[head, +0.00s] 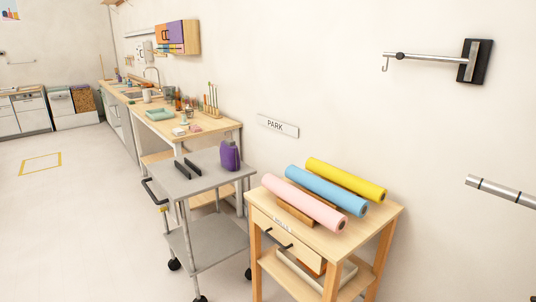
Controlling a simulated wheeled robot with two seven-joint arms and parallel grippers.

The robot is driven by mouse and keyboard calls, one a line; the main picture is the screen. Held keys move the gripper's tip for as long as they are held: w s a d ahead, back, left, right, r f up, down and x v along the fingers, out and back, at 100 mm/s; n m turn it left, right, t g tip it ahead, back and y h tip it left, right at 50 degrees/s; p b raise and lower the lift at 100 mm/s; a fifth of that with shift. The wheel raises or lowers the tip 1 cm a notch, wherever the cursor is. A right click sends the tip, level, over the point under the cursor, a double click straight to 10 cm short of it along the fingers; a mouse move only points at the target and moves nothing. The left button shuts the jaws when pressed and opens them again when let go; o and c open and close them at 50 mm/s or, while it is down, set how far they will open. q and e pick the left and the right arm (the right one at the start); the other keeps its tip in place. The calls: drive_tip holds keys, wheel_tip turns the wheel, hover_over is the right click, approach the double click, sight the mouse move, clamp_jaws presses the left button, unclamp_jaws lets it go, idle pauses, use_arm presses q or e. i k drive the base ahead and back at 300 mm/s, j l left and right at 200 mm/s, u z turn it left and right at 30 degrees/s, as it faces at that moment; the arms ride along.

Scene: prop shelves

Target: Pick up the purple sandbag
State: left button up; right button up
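The purple sandbag (230,156) stands upright near the back right corner of the top of a grey wheeled cart (207,181). It looks like a rounded pouch with a narrower top and a dark mark on its front. Nothing touches it from above. Neither of my grippers shows in the head view.
Two dark bars (187,167) stick up on the cart top, left of the sandbag. A wooden stand (365,232) with pink, blue and yellow rolls is to the right. A cluttered wooden counter (170,128) stands behind. The floor (85,225) at left is clear.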

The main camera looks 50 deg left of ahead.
sight(229, 155)
drive_tip(key=u, duration=1.95)
drive_tip(key=i+z, duration=0.2)
drive_tip(key=z, duration=0.2)
drive_tip(key=i+j+z, duration=0.1)
drive_tip(key=z, duration=0.25)
drive_tip(key=i, duration=0.05)
